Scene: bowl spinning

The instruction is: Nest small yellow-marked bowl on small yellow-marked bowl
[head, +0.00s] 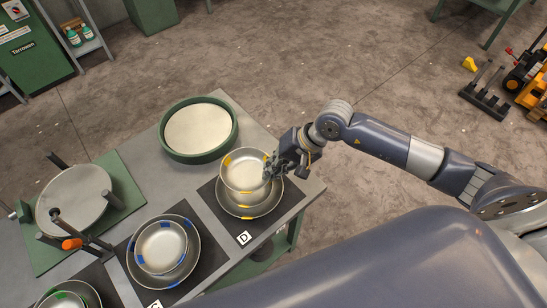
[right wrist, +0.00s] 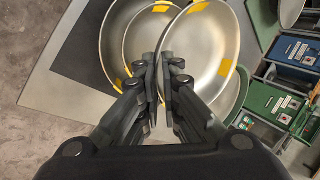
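A small yellow-marked bowl (head: 245,167) is in my right gripper (head: 273,171), which grips its right rim in the head view. In the right wrist view this bowl (right wrist: 207,50) looks tilted, and its rim passes between the closed fingers (right wrist: 161,80). Beneath it is a larger yellow-marked bowl (head: 262,208) on the dark mat marked D. The right wrist view shows another yellow-marked bowl (right wrist: 147,35), nested in the larger bowl (right wrist: 112,30) and partly covered by the held one. In the head view the held bowl mostly hides it. My left gripper is not in view.
A round green-rimmed tray (head: 233,140) stands behind the bowls. Blue-marked bowls (head: 162,247) sit nested on the neighbouring mat, and a green-marked bowl (head: 67,298) is at the lower left. A round plate fixture with posts (head: 78,193) stands left. The table's right edge is close.

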